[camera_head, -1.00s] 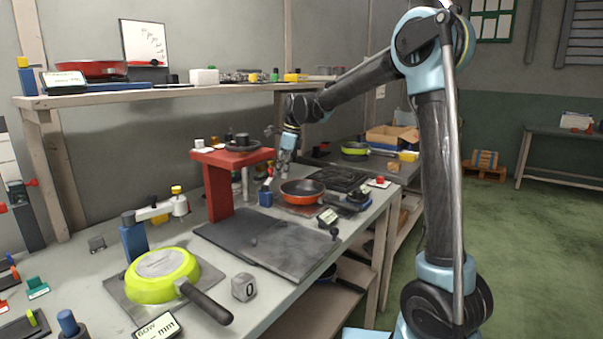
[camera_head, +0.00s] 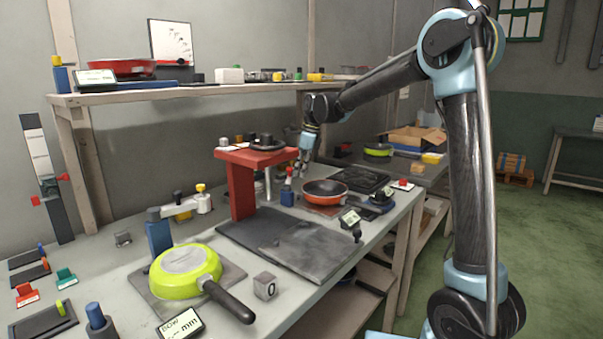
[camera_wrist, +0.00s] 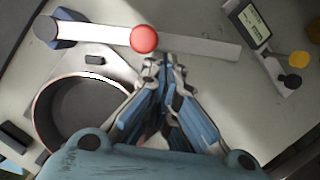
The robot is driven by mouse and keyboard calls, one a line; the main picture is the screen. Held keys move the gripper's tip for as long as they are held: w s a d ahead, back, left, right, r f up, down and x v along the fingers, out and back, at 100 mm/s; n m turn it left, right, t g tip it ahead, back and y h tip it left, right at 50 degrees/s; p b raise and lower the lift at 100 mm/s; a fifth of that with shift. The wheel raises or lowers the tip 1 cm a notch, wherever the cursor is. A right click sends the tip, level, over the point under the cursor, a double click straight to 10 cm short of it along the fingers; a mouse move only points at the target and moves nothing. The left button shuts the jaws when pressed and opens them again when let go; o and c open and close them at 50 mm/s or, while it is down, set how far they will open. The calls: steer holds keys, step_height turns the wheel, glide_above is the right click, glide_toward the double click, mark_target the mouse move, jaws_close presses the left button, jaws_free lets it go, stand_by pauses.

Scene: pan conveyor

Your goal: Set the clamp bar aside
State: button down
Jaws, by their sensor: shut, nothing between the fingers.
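In the wrist view a pale flat clamp bar (camera_wrist: 205,49) with a red round knob (camera_wrist: 144,39) runs from a blue post (camera_wrist: 62,28) at upper left towards the right. It passes beside the round pan (camera_wrist: 85,115), clear of most of its opening. My gripper (camera_wrist: 164,64) is shut and empty, its fingertips just below and right of the knob; whether they touch the bar is unclear. In the head view the orange pan (camera_head: 325,192) sits right of the blue post (camera_head: 287,196), and my gripper (camera_head: 303,163) is above and behind them. The bar is small and hard to make out there.
A red stand (camera_head: 243,185) rises left of the post. A small display (camera_wrist: 249,22) stands near the bar's right end. A lime pan (camera_head: 187,268) lies upside down near the front, beside another clamp arm (camera_head: 180,208). A dark plate (camera_head: 310,250) lies clear in the middle.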

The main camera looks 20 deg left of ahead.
steer(key=d, duration=0.2)
steer(key=w+d, duration=0.1)
steer(key=d, duration=0.1)
steer(key=v, duration=1)
steer(key=s+d+f+n+t, duration=0.1)
steer(key=s+d+f+n, duration=0.2)
steer(key=d, duration=0.6)
steer(key=s+d+f+n+h, duration=0.1)
steer(key=s+d+n, duration=0.1)
steer(key=s+d, duration=0.5)
steer(key=s+d+f+n+t, duration=0.1)
steer(key=s+d+n, duration=0.15)
steer(key=d, duration=0.85)
steer(key=s+d+f+n+h, duration=0.1)
steer(key=s+d+f+n, duration=0.8)
steer(key=s+d+f, duration=0.6)
steer(key=s+f, duration=0.3)
steer(key=f, duration=0.1)
steer(key=shift+s+d+f+t+h, duration=0.2)
steer(key=shift+s+d+t+h, duration=0.1)
steer(key=shift+s+h, duration=0.1)
steer(key=shift+w+f, duration=0.2)
steer(key=shift+w, duration=0.3)
